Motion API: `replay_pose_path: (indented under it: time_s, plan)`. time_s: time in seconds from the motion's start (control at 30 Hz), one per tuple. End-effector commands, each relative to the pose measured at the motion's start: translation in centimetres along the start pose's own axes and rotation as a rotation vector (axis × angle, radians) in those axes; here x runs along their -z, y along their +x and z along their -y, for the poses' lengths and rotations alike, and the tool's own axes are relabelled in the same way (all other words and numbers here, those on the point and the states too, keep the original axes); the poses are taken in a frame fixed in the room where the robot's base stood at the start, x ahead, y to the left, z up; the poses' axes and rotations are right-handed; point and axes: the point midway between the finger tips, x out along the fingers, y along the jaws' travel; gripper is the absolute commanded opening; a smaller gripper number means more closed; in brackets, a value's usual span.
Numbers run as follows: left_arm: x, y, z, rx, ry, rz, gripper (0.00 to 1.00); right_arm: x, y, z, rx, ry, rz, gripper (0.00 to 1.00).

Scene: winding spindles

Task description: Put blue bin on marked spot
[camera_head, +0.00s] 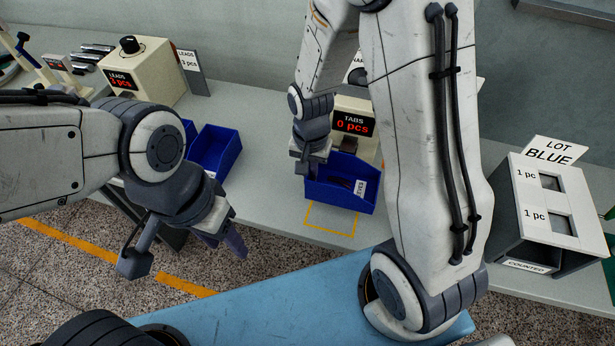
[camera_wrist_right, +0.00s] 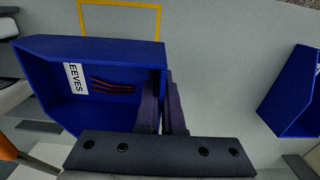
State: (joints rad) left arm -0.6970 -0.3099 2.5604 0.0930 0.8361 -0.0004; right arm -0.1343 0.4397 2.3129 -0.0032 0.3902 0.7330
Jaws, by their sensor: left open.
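The blue bin (camera_head: 340,194) with the partly hidden "SLEEVES" label stands at or just above the bench, with a few thin dark and orange pieces inside. The marked spot is a yellow outline (camera_head: 329,231) in front of it. The bin covers its far part. In the right wrist view, the same bin (camera_wrist_right: 95,52) lies beside the outline (camera_wrist_right: 120,3). My right gripper (camera_head: 310,170) has its fingers (camera_wrist_right: 165,112) close together on either side of a bin side wall, shut on it. My left gripper (camera_head: 186,254) is open and empty, in front of the bench at the left.
Another blue bin (camera_head: 216,152) stands to the left, with a further one partly hidden behind my left arm. A TABS counter (camera_head: 354,122) stands behind the held bin. A LEADS counter (camera_head: 140,75) is back left, a "LOT BLUE" box (camera_head: 550,205) right. Bench between bins is clear.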

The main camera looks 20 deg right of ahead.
Motion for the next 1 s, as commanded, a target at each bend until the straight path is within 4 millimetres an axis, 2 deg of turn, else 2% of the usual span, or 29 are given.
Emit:
replay_pose_path:
  time_s: [0.13, 0.27, 0.5, 0.9, 0.97, 1.0]
  plan:
    - [0.0, -0.2, 0.0, 0.000, 0.000, 0.000, 0.50, 1.4, 1.0, 0.9, -0.001, -0.001, 0.001, 0.00]
    - [0.0, -0.3, 0.0, 0.000, 0.000, -0.001, 0.50, 1.7, 1.8, 1.1, -0.001, -0.001, 0.001, 0.00]
    - [0.1, -0.4, 0.0, 0.000, 0.000, -0.001, 0.50, 1.7, 5.0, 1.1, -0.001, -0.001, 0.001, 0.00]
    - [0.0, -0.1, 0.0, 0.000, 0.000, -0.001, 0.50, 1.7, 5.5, 1.1, 0.000, -0.001, 0.000, 0.00]
    - [0.0, -0.2, 0.0, 0.000, 0.000, -0.001, 0.50, 1.7, 5.5, 1.1, 0.000, -0.001, -0.001, 0.20]
    - [0.0, -0.2, 0.0, 0.000, 0.000, -0.001, 0.50, 1.7, 5.4, 1.1, 0.000, -0.001, 0.000, 0.35]
